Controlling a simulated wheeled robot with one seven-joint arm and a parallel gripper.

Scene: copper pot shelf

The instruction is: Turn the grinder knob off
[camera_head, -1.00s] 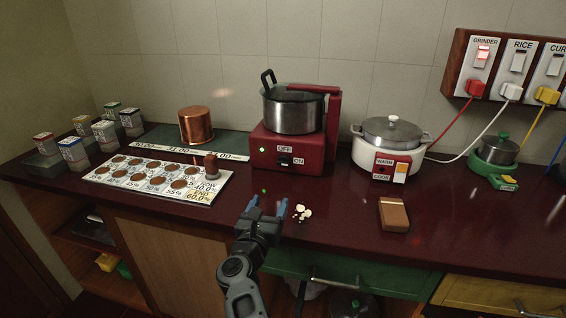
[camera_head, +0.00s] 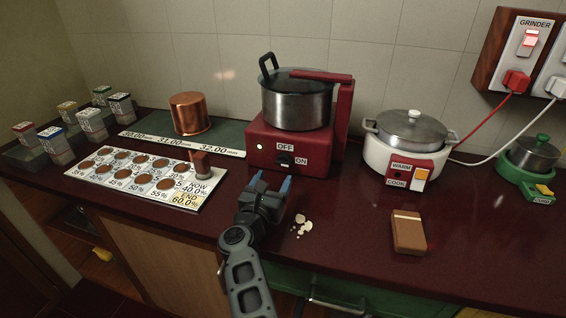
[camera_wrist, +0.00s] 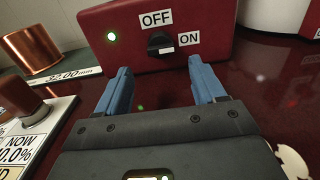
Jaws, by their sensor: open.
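The red grinder (camera_head: 262,146) stands on the dark red counter with a steel pot (camera_head: 297,105) on top. Its black knob (camera_wrist: 160,43) is on the front face, between the OFF label above and the ON label to the right. The knob's pointer appears turned toward ON. My gripper (camera_head: 271,183) is open and empty in front of the grinder. In the wrist view its blue fingers (camera_wrist: 160,82) are apart, with the knob beyond and between them, not touched.
A copper pot (camera_head: 190,114) and a card board (camera_head: 150,180) with brown discs stand at left. White crumbs (camera_head: 303,225) lie right of my gripper. A brown block (camera_head: 408,232) and white rice cooker (camera_head: 378,157) are at right. The wall switch marked GRINDER (camera_head: 527,40) glows red.

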